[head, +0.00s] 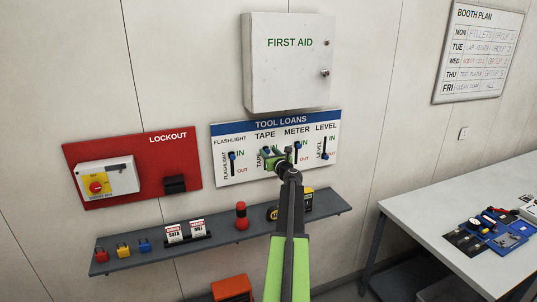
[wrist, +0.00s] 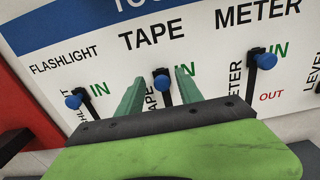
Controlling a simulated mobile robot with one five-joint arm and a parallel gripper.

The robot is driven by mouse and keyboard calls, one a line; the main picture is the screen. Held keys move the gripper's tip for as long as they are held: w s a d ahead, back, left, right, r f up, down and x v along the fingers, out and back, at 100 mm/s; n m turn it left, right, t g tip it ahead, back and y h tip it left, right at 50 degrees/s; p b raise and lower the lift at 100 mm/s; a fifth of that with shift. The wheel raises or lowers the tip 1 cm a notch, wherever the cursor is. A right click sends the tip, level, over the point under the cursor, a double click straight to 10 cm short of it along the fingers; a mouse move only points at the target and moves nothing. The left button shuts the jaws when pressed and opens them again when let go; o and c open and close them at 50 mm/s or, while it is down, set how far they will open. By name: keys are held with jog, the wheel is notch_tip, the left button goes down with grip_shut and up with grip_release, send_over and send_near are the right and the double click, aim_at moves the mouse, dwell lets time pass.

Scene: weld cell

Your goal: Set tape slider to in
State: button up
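The tape slider's blue knob (wrist: 162,77) shows in the wrist view below the word TAPE, at about the same height along its slot as the flashlight and meter knobs beside their IN labels. My gripper (wrist: 160,84) is open, with one green finger on each side of this knob and a visible gap to each.
The tool loans board (head: 220,171) also has a flashlight knob (head: 232,155) and meter knob (head: 297,146) near IN, and a level knob (head: 325,156) low near OUT. A first aid cabinet (head: 288,70) hangs above. A shelf (head: 205,245) with small items runs below.

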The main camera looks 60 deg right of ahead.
jog(key=v, duration=1.7)
jog(key=shift+a, duration=0.15)
